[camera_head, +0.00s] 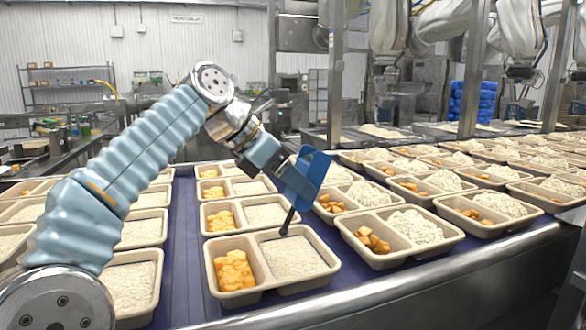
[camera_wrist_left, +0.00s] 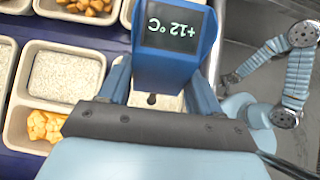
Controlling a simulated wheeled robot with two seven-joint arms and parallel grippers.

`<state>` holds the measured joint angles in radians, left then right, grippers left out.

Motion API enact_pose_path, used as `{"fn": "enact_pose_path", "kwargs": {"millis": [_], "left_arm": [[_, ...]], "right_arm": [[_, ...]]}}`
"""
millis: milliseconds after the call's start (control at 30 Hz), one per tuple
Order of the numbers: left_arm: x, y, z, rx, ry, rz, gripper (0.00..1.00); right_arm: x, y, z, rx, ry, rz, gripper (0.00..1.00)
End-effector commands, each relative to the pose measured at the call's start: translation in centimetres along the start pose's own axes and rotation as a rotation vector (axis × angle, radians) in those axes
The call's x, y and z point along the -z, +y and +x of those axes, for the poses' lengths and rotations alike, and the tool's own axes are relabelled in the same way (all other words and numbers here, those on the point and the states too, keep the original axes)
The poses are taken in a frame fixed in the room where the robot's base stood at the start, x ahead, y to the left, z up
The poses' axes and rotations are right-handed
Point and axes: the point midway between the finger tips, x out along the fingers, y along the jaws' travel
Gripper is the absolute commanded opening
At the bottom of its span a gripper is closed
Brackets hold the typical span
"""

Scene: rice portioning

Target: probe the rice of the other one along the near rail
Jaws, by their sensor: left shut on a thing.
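My left gripper (camera_head: 281,166) is shut on a blue probe thermometer (camera_head: 306,180). In the left wrist view its display (camera_wrist_left: 175,27) reads +12 °C upside down. The dark probe slants down to the rice (camera_head: 297,256) in the right compartment of a beige tray (camera_head: 268,287) by the near rail. The tip meets the rice surface in the picture; I cannot tell how deep it is. Orange cubes fill that tray's left compartment. Another tray (camera_head: 408,265), with heaped rice and orange cubes, stands to its right along the rail. My right arm (camera_wrist_left: 298,72) shows small in the left wrist view; its jaws are unclear.
Rows of similar trays cover the blue belt (camera_head: 186,255) behind and to both sides. The metal near rail (camera_head: 400,295) borders the belt in front. Metal posts (camera_head: 335,85) and white-covered robot arms (camera_head: 515,30) stand at the back.

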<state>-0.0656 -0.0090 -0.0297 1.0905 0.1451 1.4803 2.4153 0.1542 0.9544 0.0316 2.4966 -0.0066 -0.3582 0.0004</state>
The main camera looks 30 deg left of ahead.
Motion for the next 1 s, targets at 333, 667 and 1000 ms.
{"fn": "enact_pose_path", "kwargs": {"millis": [333,667,1000], "left_arm": [[2.8,0.0,2.9,-0.001,0.0,-0.002,0.33],[4.6,0.0,4.7,0.0,0.0,-0.001,0.33],[4.9,0.0,5.0,-0.001,-0.001,-0.001,0.33]], "right_arm": [[0.0,0.0,0.0,0.0,0.001,0.0,0.43],[0.0,0.0,0.0,0.0,0.001,-0.001,0.43],[0.0,0.0,0.0,0.0,0.001,0.0,0.43]]}}
